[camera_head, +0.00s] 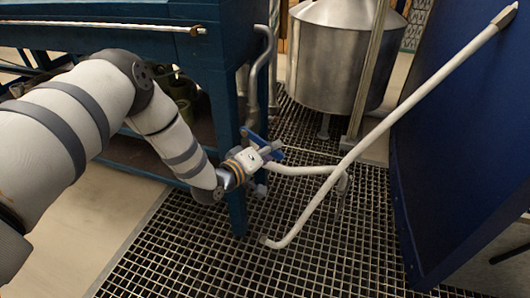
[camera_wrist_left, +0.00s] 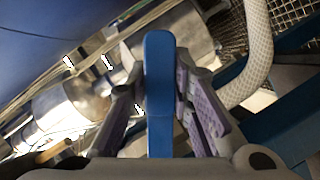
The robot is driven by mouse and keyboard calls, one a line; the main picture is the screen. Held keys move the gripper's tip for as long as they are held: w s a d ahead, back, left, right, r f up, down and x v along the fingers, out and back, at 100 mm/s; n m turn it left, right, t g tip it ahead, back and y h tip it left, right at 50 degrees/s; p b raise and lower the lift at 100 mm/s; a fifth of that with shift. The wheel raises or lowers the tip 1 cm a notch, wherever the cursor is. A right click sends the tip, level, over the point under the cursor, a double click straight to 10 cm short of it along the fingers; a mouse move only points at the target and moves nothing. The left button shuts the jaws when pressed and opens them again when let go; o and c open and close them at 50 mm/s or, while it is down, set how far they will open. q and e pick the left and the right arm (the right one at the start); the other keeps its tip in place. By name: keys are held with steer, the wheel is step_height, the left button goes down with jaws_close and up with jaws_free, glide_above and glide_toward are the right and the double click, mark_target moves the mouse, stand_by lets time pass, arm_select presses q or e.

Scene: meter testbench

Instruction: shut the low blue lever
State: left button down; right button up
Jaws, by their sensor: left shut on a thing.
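The low blue lever (camera_head: 256,139) shows at the end of my left arm in the head view, near the blue leg of the bench. In the left wrist view the blue lever (camera_wrist_left: 159,88) stands upright in the picture, between the two fingers of my left gripper (camera_wrist_left: 160,108). The left gripper is shut on the lever. In the head view the left gripper (camera_head: 262,152) partly hides the lever and its valve. The right gripper is not in view.
A white pipe (camera_head: 385,122) slopes across the right, with a bent branch near the gripper. A blue bench leg (camera_head: 233,130) stands close to my left wrist. A steel tank (camera_head: 334,65) stands behind. A dark blue panel (camera_head: 462,145) bounds the right. Grating (camera_head: 210,255) covers the floor.

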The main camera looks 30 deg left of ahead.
arm_select(q)
steer(key=r+n, duration=0.1)
steer(key=d+r+n+t, duration=0.1)
steer(key=shift+n+h+b, duration=0.3)
steer(key=shift+n+h, duration=0.1)
steer(key=shift+w+d+r+n+t+b, duration=0.15)
steer(key=shift+r+n+t+b, duration=0.35)
steer(key=shift+r+n, duration=0.75)
steer(key=c, duration=1.4)
jaws_free()
steer(key=shift+r, duration=0.1)
steer(key=s+a, duration=0.1)
steer(key=s, duration=1.1)
steer(key=shift+a, duration=0.4)
